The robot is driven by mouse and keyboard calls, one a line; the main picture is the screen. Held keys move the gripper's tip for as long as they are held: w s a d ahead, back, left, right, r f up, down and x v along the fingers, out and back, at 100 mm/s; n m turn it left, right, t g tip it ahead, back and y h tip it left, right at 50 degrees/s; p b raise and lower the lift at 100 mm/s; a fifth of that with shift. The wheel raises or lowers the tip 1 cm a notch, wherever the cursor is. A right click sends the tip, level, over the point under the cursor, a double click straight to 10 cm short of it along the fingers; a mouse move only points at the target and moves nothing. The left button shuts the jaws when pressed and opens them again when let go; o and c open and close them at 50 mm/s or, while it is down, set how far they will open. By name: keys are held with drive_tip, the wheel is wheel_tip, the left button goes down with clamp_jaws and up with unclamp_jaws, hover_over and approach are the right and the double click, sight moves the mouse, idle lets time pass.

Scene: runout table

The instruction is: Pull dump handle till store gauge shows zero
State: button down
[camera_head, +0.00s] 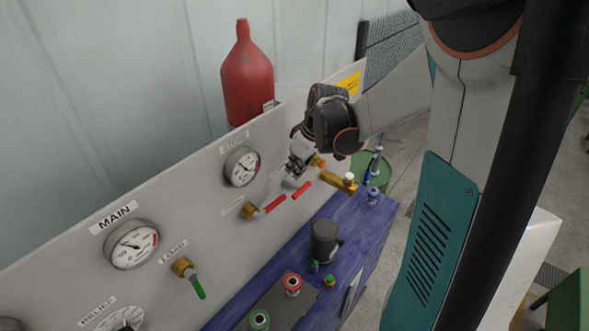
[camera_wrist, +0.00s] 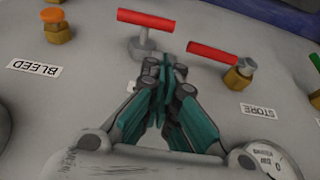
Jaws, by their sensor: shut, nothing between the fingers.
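The dump handle appears to be the red T-handle on a grey stem; it shows in the wrist view (camera_wrist: 146,19) and beside my gripper in the head view (camera_head: 301,190). Its own label is mostly hidden behind my fingers. My gripper (camera_wrist: 166,68) is shut and empty, its fingertips close to the stem's base; contact cannot be told. It also shows at the panel in the head view (camera_head: 292,181). The store gauge (camera_head: 241,166) is a round white dial on the panel; its needle is too small to read exactly. A gauge edge (camera_wrist: 265,160) shows at the wrist view's bottom right.
A red lever on a brass valve (camera_wrist: 220,54), near the STORE label (camera_wrist: 258,110), is close to my fingers. The brass bleed fitting (camera_wrist: 57,27) is on the other side. Below the panel is a blue bench (camera_head: 352,235) with a dark cylinder (camera_head: 325,240) and knobs.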

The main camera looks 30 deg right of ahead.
sight(295, 187)
drive_tip(key=d+x, duration=0.1)
drive_tip(key=x, duration=0.6)
drive_tip(key=shift+a+f, duration=0.35)
drive_tip(key=shift+a, duration=0.2)
drive_tip(key=shift+w, duration=0.1)
